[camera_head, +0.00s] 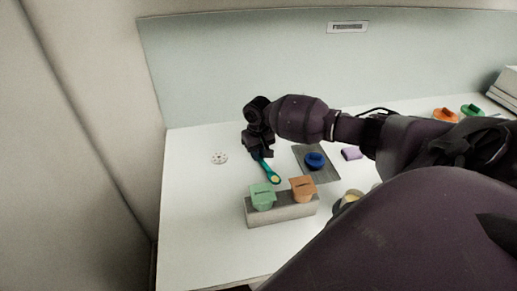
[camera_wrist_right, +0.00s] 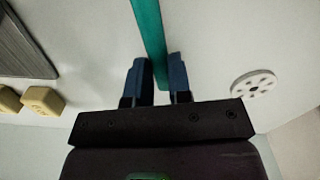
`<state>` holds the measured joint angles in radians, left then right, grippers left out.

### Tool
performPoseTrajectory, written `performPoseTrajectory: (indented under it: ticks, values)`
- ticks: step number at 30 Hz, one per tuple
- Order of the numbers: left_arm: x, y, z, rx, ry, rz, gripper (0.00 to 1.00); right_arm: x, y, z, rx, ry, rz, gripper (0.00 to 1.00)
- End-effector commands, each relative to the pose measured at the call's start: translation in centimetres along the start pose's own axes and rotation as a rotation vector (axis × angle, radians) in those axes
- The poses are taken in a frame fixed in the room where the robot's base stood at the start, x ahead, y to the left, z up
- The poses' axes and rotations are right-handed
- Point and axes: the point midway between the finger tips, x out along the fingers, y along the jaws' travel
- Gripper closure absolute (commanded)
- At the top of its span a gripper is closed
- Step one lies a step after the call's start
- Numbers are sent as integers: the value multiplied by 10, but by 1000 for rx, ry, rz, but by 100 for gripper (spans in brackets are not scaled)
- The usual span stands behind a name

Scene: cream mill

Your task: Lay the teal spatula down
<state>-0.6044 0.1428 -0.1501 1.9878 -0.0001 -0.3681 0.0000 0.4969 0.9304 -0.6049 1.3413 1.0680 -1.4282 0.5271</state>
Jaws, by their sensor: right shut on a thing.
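The teal spatula (camera_head: 266,169) is in my right gripper (camera_head: 258,152) over the left part of the white table. Its head points toward the front of the table and has a pale yellow patch on it. In the right wrist view the teal handle (camera_wrist_right: 148,40) runs between the two blue fingers of the right gripper (camera_wrist_right: 159,80). The gripper is shut on the handle. I cannot tell whether the spatula's head touches the table. My left gripper is not in view.
A grey block (camera_head: 282,212) with a green cup (camera_head: 263,196) and an orange cup (camera_head: 303,189) stands just in front. A grey mat (camera_head: 327,174) with a blue piece (camera_head: 314,160) lies right. A white holed disc (camera_head: 219,158) lies left. The front-left table is bare.

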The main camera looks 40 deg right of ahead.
Motion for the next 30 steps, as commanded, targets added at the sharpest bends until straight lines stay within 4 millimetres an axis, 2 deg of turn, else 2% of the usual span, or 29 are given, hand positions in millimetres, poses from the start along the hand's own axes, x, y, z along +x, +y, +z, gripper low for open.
performPoseTrajectory:
  ticks: [5, 6, 11, 23, 26, 30]
  values:
    - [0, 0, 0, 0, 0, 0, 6, 0, 0, 0, 0, 0, 0, 100]
    - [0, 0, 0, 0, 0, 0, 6, 0, 0, 0, 0, 0, 0, 76]
    - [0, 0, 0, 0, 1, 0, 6, 0, 0, 0, 1, 0, 0, 52]
    - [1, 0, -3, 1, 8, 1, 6, 0, 0, 0, 1, 0, 0, 51]
    - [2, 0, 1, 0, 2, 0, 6, -12, 1, -1, 1, 2, 0, 51]
    - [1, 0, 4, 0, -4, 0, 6, -38, 0, -1, 0, 3, -1, 51]
